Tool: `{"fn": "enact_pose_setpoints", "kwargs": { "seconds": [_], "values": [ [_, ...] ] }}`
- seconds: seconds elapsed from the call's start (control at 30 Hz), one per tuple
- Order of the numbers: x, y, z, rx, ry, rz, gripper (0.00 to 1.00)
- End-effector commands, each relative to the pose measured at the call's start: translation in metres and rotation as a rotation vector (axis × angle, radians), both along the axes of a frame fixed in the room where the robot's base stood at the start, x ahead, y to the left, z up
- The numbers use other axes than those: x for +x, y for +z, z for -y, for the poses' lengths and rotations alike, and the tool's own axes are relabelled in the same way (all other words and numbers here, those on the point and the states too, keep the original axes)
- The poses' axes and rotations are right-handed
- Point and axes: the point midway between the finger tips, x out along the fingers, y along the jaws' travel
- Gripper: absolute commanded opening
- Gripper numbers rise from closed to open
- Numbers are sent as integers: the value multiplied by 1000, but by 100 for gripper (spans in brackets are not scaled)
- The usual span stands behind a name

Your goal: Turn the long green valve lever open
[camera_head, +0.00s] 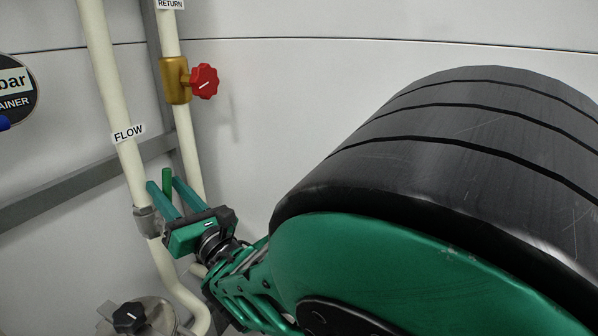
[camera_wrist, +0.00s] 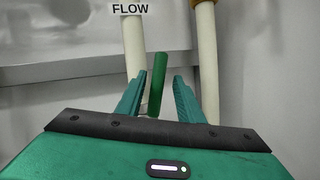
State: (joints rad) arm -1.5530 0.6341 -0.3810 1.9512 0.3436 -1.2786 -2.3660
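The long green valve lever (camera_head: 167,183) stands upright beside the FLOW pipe (camera_head: 127,150), near a grey valve body (camera_head: 147,222). In the wrist view the lever (camera_wrist: 157,85) rises between the two teal fingers of my gripper (camera_wrist: 158,92). My gripper (camera_head: 165,192) is open around the lever, with a visible gap to the right finger. The lever's base is partly hidden by my gripper in the head view.
A RETURN pipe (camera_head: 188,130) runs behind, with a brass valve and red knob (camera_head: 204,81). A grey rail (camera_head: 85,180) crosses behind the pipes. A black knob (camera_head: 129,318) sits on a round fitting at the bottom. The wall to the right is bare.

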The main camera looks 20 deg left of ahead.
Motion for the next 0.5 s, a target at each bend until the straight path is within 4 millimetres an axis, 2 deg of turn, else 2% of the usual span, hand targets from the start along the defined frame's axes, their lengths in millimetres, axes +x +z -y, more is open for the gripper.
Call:
{"fn": "enact_pose_setpoints", "kwargs": {
  "seconds": [0.3, 0.5],
  "values": [
    [-2, 2, 2, 6, 2, 0, 33],
    [-8, -5, 23, 6, 2, 0, 33]
  ]
}}
